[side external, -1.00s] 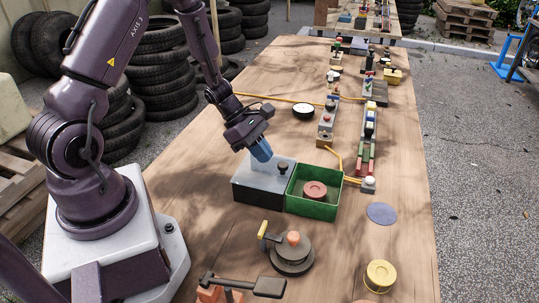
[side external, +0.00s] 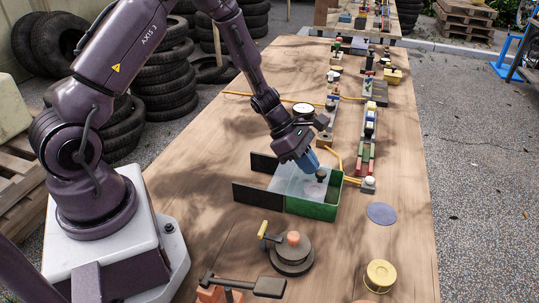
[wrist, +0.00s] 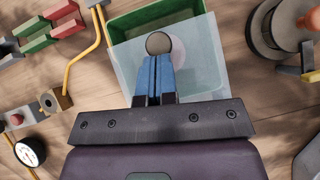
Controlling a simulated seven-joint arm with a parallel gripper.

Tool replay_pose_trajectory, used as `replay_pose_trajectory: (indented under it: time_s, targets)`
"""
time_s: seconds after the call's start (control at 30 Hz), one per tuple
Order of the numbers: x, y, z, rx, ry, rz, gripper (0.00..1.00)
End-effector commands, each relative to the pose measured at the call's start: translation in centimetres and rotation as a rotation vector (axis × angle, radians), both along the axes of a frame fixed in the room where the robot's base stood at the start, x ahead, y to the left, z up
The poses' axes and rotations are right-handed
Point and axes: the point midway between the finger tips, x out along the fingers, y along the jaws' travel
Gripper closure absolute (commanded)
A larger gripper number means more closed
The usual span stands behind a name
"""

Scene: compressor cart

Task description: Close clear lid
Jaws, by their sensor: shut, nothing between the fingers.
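The green box (side external: 325,211) stands on the table, with two dark side rails (side external: 258,198) reaching out to its left. The clear lid (side external: 283,179) lies partly over the box and partly between the rails. In the wrist view the lid (wrist: 212,72) covers the near part of the green box (wrist: 125,27), and a strip at the far side is open. The lid's dark round knob (side external: 321,175) shows just beyond my fingertips. My gripper (side external: 311,168) has its blue fingers shut and empty, close behind the knob (wrist: 158,43); I cannot tell whether they touch.
A round grey fixture with a yellow-handled lever (side external: 290,255) stands in front of the box. A blue disc (side external: 382,213) and a yellow round part (side external: 380,275) lie to the right. Yellow cable (side external: 336,157) and block rows (side external: 366,150) lie behind.

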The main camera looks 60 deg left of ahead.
Motion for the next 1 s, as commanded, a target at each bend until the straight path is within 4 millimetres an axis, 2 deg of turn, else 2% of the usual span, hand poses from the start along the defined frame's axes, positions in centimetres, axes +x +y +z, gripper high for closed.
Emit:
replay_pose_trajectory:
  time_s: [0.1,0.2,0.63,0.77,0.97,1.0]
  targets:
    - [1.8,-1.9,0.0,0.001,-0.001,-0.004,1.00]
    - [2.6,-2.7,0.0,0.000,-0.001,-0.001,1.00]
    - [3.0,-3.3,0.0,-0.004,-0.002,0.001,1.00]
    - [2.6,-2.6,0.1,-0.004,0.000,0.002,1.00]
    - [0.3,0.7,0.8,0.002,0.004,0.009,1.00]
    - [0.0,1.2,1.7,0.003,-0.002,0.005,1.00]
